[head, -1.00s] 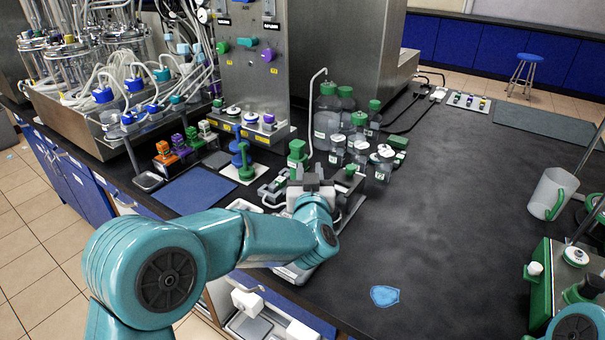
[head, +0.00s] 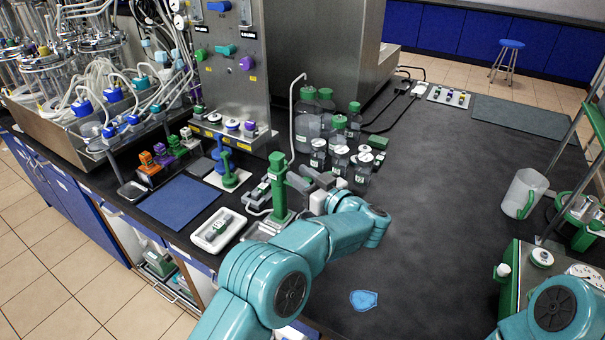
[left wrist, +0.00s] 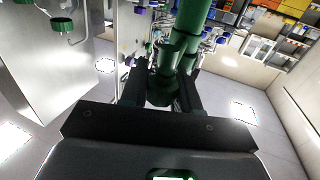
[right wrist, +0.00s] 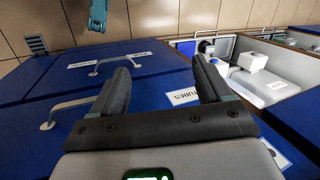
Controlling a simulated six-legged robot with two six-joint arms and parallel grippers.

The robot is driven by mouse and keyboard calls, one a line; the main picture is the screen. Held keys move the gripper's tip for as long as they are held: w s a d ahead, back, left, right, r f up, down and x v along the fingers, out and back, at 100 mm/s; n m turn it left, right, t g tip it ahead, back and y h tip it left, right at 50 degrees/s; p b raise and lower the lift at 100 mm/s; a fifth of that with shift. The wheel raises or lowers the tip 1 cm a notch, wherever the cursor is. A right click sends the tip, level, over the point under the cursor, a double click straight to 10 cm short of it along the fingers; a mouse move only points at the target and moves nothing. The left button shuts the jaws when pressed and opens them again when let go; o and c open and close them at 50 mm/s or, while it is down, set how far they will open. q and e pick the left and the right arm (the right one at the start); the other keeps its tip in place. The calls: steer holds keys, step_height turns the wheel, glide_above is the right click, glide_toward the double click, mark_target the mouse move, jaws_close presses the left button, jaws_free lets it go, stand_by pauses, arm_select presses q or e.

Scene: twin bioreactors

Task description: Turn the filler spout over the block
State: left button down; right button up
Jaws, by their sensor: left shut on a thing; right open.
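The filler shows as a green upright post (head: 278,190) on the bench left of the bottles. My left gripper (head: 304,182) is just to the right of this post, low over the bench. In the left wrist view my left gripper (left wrist: 160,92) is shut on a dark green rounded part (left wrist: 163,86), which I take to be the filler spout. The green post (left wrist: 191,30) rises right behind it. I cannot clearly make out the block; the gripper and arm hide part of the bench there. My right gripper (right wrist: 162,88) is open and empty, facing blue cabinet fronts.
A white tray (head: 205,246) with a grey and green piece lies left of the post. A blue mat (head: 180,203) is further left. Green-capped bottles (head: 308,122) stand behind. A clear jug (head: 524,193) stands at right.

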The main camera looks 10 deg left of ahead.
arm_select(q)
steer(key=shift+a+r, duration=0.1)
steer(key=shift+r, duration=0.2)
steer(key=c, duration=0.9)
jaws_free()
steer(key=shift+f, duration=0.15)
steer(key=shift+f, duration=0.1)
